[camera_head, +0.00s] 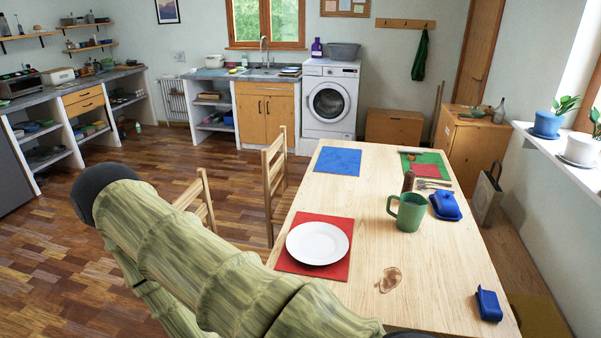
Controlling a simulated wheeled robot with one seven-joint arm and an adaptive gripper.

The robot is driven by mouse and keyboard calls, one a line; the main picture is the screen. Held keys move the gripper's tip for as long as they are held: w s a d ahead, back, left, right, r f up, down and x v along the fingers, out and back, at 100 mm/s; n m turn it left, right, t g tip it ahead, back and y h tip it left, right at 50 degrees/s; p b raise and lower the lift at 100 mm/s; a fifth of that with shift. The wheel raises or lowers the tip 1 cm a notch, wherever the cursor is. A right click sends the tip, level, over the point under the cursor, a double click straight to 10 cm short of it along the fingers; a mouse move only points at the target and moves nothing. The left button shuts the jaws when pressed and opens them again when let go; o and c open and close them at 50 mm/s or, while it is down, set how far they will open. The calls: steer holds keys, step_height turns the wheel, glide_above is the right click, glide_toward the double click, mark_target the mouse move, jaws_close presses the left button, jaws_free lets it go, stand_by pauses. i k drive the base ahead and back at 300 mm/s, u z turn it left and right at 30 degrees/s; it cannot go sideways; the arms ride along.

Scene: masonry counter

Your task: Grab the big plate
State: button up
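A big white plate (317,243) lies on a red placemat (313,272) at the left front part of the wooden table (345,205). Nothing rests on the plate, and its whole rim shows. My arm, with a green bamboo-like surface, crosses the lower left of the view. It passes in front of the table's left front edge. My gripper is not in view.
A green mug (408,212), a blue dish (446,206) and a pepper mill (408,182) stand right of the plate. A blue object (488,305) lies at the right front. A brown stain (389,279) marks the table. A chair (275,178) stands at the left side.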

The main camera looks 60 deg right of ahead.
mark_target(314, 243)
steer(key=i, duration=3.25)
steer(key=z, duration=3.65)
